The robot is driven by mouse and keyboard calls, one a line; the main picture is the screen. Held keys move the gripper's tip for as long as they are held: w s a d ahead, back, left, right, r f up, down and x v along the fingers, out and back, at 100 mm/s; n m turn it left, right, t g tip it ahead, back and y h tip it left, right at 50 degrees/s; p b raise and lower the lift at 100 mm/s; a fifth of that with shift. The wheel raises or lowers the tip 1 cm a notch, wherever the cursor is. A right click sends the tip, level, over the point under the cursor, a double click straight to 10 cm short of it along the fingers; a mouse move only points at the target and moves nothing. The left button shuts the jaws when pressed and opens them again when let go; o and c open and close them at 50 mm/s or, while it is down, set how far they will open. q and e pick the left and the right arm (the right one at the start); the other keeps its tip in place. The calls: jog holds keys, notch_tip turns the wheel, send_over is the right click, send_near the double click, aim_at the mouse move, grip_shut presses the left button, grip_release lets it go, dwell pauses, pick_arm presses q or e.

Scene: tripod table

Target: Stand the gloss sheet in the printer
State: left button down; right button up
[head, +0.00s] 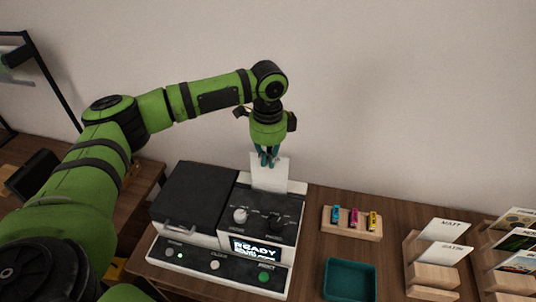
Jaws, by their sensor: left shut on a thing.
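The printer (188,200) stands on the wooden table, with a display (254,247) that reads "READY" on its top line. A plain white sheet (270,179), which I take for the gloss sheet, stands nearly upright at the back right of the printer. Its lower edge is at or behind the printer's top, and I cannot tell how deep it sits. My left gripper (268,160) points down and is shut on the sheet's upper edge. No label shows on this sheet. My right gripper is not in view.
A second rack (491,262) holds printed cards. A wooden block (352,231) carries three small coloured pieces. A teal tray (349,281) lies in front. The wall is behind.

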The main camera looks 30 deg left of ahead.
aim_at(268, 172)
pick_arm(q)
jog(key=shift+f+b, duration=0.35)
jog(key=shift+f, duration=2.5)
jog(key=c, duration=1.3)
grip_release()
